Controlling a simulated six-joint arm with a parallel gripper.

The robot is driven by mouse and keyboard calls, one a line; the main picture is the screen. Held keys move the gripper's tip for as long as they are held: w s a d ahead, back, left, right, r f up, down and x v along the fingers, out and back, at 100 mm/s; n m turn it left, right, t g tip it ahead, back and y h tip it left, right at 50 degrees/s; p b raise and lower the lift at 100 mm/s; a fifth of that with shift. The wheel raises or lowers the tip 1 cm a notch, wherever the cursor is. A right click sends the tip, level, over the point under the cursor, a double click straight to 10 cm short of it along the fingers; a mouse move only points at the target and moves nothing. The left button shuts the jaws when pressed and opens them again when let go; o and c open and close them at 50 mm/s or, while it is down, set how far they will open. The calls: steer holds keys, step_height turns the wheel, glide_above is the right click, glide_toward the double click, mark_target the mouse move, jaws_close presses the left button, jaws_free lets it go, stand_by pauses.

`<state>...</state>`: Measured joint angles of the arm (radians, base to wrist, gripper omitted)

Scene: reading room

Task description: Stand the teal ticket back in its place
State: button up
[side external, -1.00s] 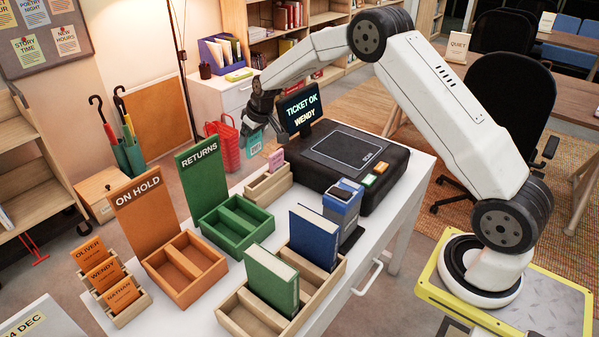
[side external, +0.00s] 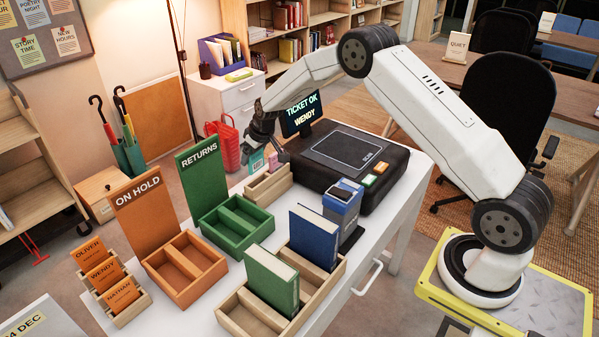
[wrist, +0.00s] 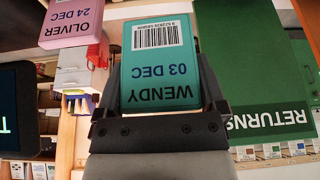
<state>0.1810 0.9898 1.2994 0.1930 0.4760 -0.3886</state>
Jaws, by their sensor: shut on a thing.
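The teal ticket (wrist: 158,75) is held between my gripper's fingers, its face with a barcode, "WENDY" and "03 DEC" toward the wrist camera. In the side view the teal ticket (side external: 257,162) hangs roughly upright below my gripper (side external: 259,146), which is shut on it. Its lower edge is close to the small wooden rack (side external: 270,188); I cannot tell whether it touches or enters a slot. A pink ticket (side external: 274,161) stands in this rack, just right of the teal one; it shows in the wrist view as "OLIVER 24 DEC" (wrist: 74,24).
The black scanner (side external: 350,160) and its screen (side external: 302,113), reading "TICKET OK WENDY", stand right of the rack. The green RETURNS tray (side external: 237,224) and its tall sign (side external: 200,178) are in front and left. Blue and green books stand in a wooden tray (side external: 335,280).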

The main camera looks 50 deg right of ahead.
mark_target(258, 164)
steer(key=shift+f, duration=2.9)
steer(key=shift+f, duration=0.1)
steer(key=o, duration=0.9)
steer(key=shift+v, duration=3.8)
